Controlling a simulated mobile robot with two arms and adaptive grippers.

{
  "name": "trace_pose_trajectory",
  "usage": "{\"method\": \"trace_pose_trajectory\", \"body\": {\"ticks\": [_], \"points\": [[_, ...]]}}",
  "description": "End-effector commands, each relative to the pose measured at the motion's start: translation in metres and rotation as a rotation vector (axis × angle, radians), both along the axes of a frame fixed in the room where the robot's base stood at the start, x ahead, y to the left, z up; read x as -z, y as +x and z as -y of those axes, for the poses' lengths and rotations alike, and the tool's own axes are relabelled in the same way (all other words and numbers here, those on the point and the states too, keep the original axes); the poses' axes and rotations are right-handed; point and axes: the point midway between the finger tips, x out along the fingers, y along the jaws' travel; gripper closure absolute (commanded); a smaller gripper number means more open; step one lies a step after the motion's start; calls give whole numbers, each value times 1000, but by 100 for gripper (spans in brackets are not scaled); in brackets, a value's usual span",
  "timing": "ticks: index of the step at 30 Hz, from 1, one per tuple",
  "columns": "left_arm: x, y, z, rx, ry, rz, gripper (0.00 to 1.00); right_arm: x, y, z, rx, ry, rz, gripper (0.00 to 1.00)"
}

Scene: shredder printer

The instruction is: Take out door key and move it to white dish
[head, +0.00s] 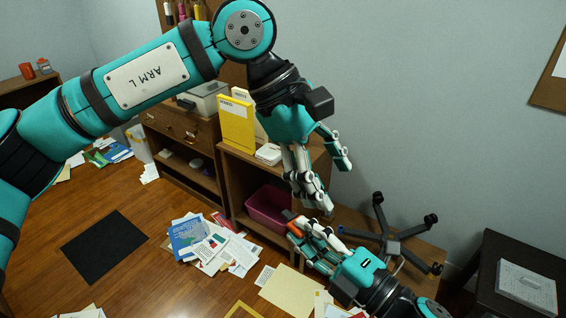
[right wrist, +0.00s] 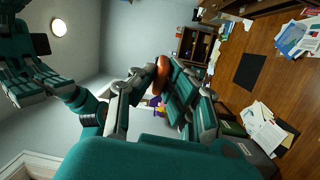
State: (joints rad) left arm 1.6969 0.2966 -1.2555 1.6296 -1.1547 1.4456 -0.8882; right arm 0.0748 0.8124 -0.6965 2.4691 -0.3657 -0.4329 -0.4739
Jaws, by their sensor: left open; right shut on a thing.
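My right gripper (head: 312,240) is low in the head view, shut on a small orange-brown thing (head: 295,229). In the right wrist view that thing (right wrist: 161,75) is rounded and sits between the fingers; I cannot tell what it is. My left gripper (head: 328,184) is open and empty, above the right one and in front of the shelf. It also shows at the left of the right wrist view (right wrist: 32,85). I cannot make out a door key or a white dish in either view.
A wooden shelf (head: 240,165) bears yellow folders (head: 236,122) and a small white box (head: 269,153). A magenta bin (head: 268,208) is in its lower part. Papers (head: 212,246) litter the floor near a black mat (head: 104,246). An upturned chair base (head: 385,232) is at the right.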

Motion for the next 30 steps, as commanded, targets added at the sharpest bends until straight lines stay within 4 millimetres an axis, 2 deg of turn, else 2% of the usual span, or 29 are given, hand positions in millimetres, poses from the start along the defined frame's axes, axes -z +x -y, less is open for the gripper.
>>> {"method": "trace_pose_trajectory", "body": {"ticks": [3,6,9,13,17,30], "points": [[-5,1,-28,69,165,185,39,0,0,0,0,0,0,100],[-10,4,-46,103,264,284,39,0,0,0,0,0,0,100],[-12,6,-56,121,322,336,39,0,0,0,0,0,0,100],[-8,7,-60,129,348,360,39,0,0,0,0,0,0,100],[8,9,-58,130,348,356,39,0,0,0,0,0,0,100],[85,18,-45,130,344,354,39,0,0,0,0,0,0,100]]}}
